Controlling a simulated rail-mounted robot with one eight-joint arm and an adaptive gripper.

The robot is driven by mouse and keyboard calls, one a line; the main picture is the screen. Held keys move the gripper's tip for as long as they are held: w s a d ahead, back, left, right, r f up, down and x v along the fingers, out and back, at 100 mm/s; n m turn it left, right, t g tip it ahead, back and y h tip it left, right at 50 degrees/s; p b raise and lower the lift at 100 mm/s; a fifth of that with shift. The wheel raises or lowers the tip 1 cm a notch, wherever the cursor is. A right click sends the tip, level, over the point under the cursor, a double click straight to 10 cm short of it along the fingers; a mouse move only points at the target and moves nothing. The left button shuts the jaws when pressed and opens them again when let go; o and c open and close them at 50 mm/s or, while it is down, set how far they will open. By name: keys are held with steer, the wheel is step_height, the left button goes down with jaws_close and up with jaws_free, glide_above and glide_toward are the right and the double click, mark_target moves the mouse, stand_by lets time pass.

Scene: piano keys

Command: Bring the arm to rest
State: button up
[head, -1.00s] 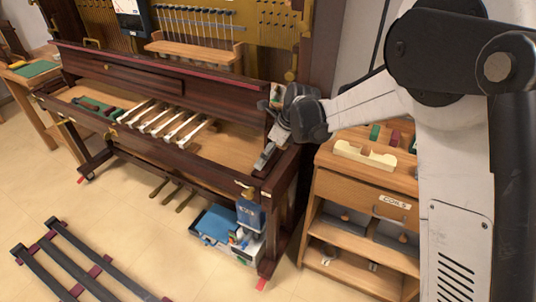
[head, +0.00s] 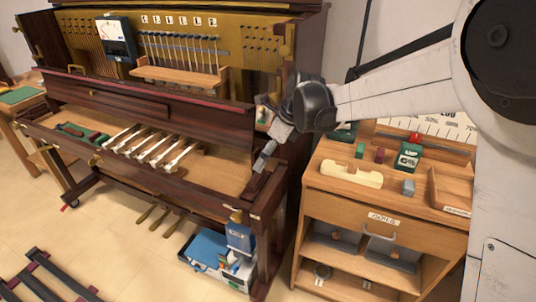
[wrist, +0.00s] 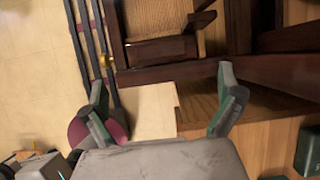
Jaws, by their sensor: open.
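My gripper (head: 267,155) is in the air at the right end of the piano (head: 200,193), at the end of my outstretched arm. In the wrist view my gripper (wrist: 165,100) shows two green-tipped fingers spread wide with nothing between them. Behind the fingers are the pale floor, dark wood parts and a wooden surface. Several white piano keys (head: 150,146) lie in the open keybed to the left of my gripper, apart from it.
A wooden cabinet (head: 385,200) with a cream block (head: 350,174) and small boxes on top stands right of the piano. A blue case (head: 207,249) sits on the floor under the piano. A dark rail frame (head: 50,280) lies at the lower left. The floor in front is mostly clear.

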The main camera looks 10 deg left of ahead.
steer(key=s+d+r+n+t+h+p, duration=0.1)
steer(key=s+d+r+n+t, duration=0.1)
steer(key=s+d+r+n, duration=0.6)
steer(key=s+d+r+n+t+h+p, duration=0.1)
steer(key=s+d+r+p, duration=0.3)
steer(key=d, duration=0.8)
steer(key=s+d+n+t+h, duration=0.2)
steer(key=s+d+n+t, duration=0.1)
steer(key=s+d+n, duration=0.8)
steer(key=shift+s+d+r+h, duration=0.25)
steer(key=shift+s+d+h, duration=0.05)
steer(key=shift+s+d, duration=2.05)
